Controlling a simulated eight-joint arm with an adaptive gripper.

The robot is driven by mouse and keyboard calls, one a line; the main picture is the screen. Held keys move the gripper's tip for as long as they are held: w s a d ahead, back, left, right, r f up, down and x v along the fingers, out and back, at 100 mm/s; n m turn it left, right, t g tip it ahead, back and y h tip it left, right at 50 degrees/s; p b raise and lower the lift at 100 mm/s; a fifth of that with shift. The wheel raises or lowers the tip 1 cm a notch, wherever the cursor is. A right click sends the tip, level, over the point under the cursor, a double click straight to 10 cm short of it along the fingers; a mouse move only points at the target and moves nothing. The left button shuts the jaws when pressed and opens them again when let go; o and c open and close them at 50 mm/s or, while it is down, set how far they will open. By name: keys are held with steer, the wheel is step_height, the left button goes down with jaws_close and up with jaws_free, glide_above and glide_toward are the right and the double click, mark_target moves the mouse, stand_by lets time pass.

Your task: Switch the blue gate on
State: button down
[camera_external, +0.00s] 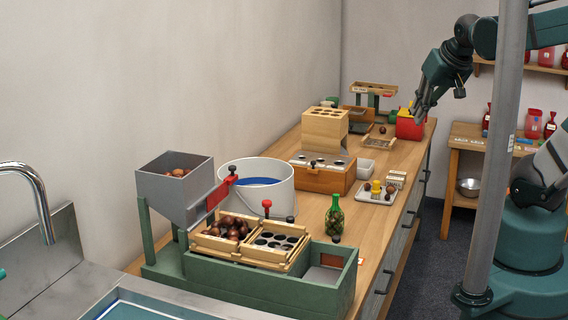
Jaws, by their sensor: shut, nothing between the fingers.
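I cannot make out a blue gate in this view. A grey hopper (174,196) holding chestnuts stands at the left on a green frame (270,288). A red gate-like part (218,194) sits beside the hopper. The clearest blue on the bench is inside the white bucket (283,198) behind it. My gripper (419,117) is shut and empty. It hangs at the far right end of the bench, by a red box (410,128), well away from the hopper; whether it touches the box is unclear.
Slatted wooden trays (297,255), one with chestnuts, sit on the green frame. A green bottle (334,218), a white tray (372,197), a wooden block with holes (324,130) and a weighing stand (373,90) occupy the bench. The bench's right front strip is mostly clear.

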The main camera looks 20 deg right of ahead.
steer(key=w+a+f+m+g+y, duration=0.1)
steer(key=w+a+f+m, duration=0.15)
steer(key=a, duration=0.35)
steer(key=w+a+f+m+g+y+p, duration=0.1)
steer(key=w+a+f+m, duration=0.15)
steer(key=a, duration=0.35)
steer(key=w+a+f+m+g+y, duration=0.1)
steer(key=w+a+f+m, duration=0.1)
steer(key=a+m, duration=0.3)
steer(key=s+a+f+m+g, duration=0.1)
steer(key=a+f+m, duration=0.2)
steer(key=a+f, duration=0.3)
steer(key=a+f+m+g+y+p, duration=0.1)
steer(key=a+f, duration=0.5)
steer(key=a, duration=0.7)
steer(key=shift+s+a+m+g, duration=0.2)
steer(key=shift+s+m+g, duration=0.15)
steer(key=shift+m+g, duration=0.65)
steer(key=shift+f, duration=0.15)
steer(key=a+f+b, duration=0.1)
steer(key=a+f, duration=0.5)
steer(key=shift+a, duration=0.4)
steer(key=shift+f, duration=0.15)
